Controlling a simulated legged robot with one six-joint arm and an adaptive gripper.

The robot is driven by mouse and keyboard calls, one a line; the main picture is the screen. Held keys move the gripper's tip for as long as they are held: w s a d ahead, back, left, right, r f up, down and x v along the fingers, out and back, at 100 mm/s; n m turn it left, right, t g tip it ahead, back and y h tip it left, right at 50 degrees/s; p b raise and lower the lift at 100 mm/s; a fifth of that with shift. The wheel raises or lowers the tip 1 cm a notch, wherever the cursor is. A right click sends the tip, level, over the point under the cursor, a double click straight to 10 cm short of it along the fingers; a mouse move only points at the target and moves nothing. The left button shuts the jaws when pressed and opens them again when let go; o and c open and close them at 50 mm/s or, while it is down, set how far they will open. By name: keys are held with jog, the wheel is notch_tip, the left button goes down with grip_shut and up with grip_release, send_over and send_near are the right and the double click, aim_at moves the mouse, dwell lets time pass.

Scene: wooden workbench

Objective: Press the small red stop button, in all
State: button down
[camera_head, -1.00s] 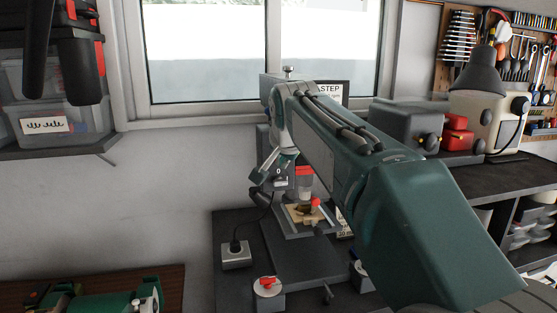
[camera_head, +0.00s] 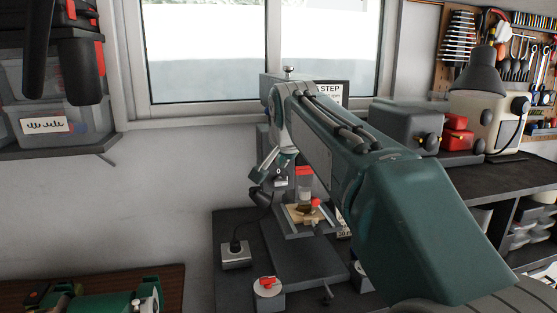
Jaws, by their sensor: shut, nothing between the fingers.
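My gripper (camera_head: 262,196) hangs dark and small below the end of my green arm, left of the drill-press-like machine on the bench. It is shut and empty. A red knob-shaped part (camera_head: 267,282) sits on a pale disc on a grey box at the bench's front. Another small red part (camera_head: 315,203) shows by the work table of the machine (camera_head: 303,235). I cannot tell which red part is the stop button, and my arm hides some of the machine. My gripper appears apart from both red parts.
A grey socket box (camera_head: 235,255) with a plug and cable stands left on the bench. My arm covers the centre right. A dark shelf top (camera_head: 500,178) with a grey box and red cases lies to the right. A window (camera_head: 205,85) is behind.

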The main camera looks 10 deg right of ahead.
jog(key=shift+s, duration=0.7)
jog(key=s, duration=0.5)
dwell(0.6)
jog(key=s+f+n+g, duration=0.1)
jog(key=s+f+n, duration=0.3)
jog(key=s+f, duration=0.7)
jog(key=s+f+n+g+y, duration=0.1)
jog(key=s+f+n, duration=0.3)
jog(key=s+f, duration=0.7)
jog(key=s+g, duration=0.1)
jog(key=s, duration=0.2)
jog(key=shift+s+n, duration=0.2)
jog(key=shift+n, duration=0.1)
